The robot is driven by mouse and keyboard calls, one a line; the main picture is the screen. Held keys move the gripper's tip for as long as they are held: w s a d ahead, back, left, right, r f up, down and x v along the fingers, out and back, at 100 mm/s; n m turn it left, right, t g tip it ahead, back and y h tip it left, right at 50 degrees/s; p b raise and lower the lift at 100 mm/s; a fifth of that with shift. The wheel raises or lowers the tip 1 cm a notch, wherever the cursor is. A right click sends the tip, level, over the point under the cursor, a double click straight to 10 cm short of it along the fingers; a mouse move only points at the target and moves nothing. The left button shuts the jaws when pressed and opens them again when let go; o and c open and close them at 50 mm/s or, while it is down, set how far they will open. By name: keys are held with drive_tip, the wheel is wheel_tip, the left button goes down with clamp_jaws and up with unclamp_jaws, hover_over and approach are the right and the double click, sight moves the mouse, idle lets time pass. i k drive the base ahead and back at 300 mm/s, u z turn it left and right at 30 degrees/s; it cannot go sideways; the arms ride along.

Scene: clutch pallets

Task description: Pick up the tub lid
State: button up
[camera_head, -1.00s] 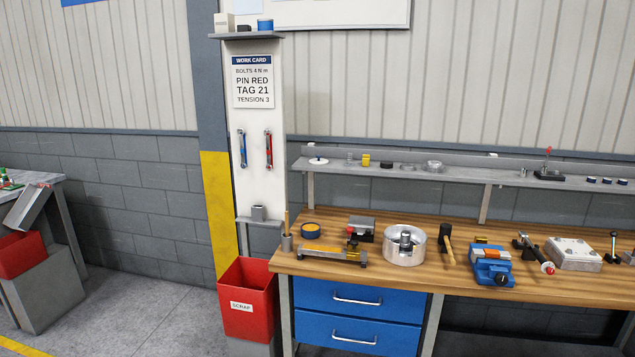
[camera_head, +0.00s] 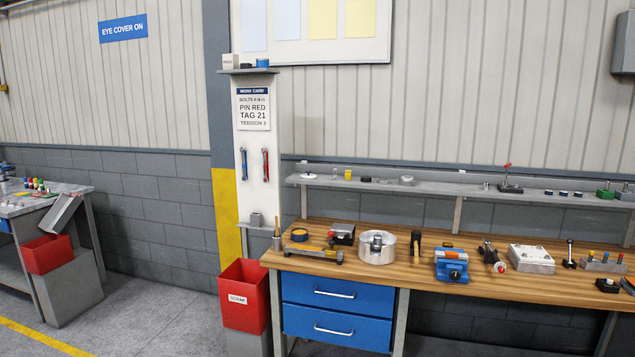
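I cannot tell for sure which thing is the tub lid. A small round tub (camera_head: 299,235), dark with an orange-yellow top, stands at the left end of the wooden bench. A small blue round thing (camera_head: 263,63) sits on the high shelf over the work card. My gripper is not in view.
The wooden bench (camera_head: 400,283) carries a silver round housing (camera_head: 377,247), a blue vise (camera_head: 451,264), a mallet (camera_head: 416,243) and other tools. A red scrap bin (camera_head: 243,293) stands at its left. Grey floor (camera_head: 160,310) is clear between the bench and the left table (camera_head: 65,205).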

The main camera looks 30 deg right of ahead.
sight(308, 176)
drive_tip(key=k, duration=0.4)
drive_tip(key=z, duration=0.25)
drive_tip(key=i, duration=0.45)
drive_tip(key=z, duration=0.55)
drive_tip(key=i, duration=2.3)
drive_tip(key=u, duration=1.05)
drive_tip(key=i, duration=0.5)
drive_tip(key=u, duration=0.45)
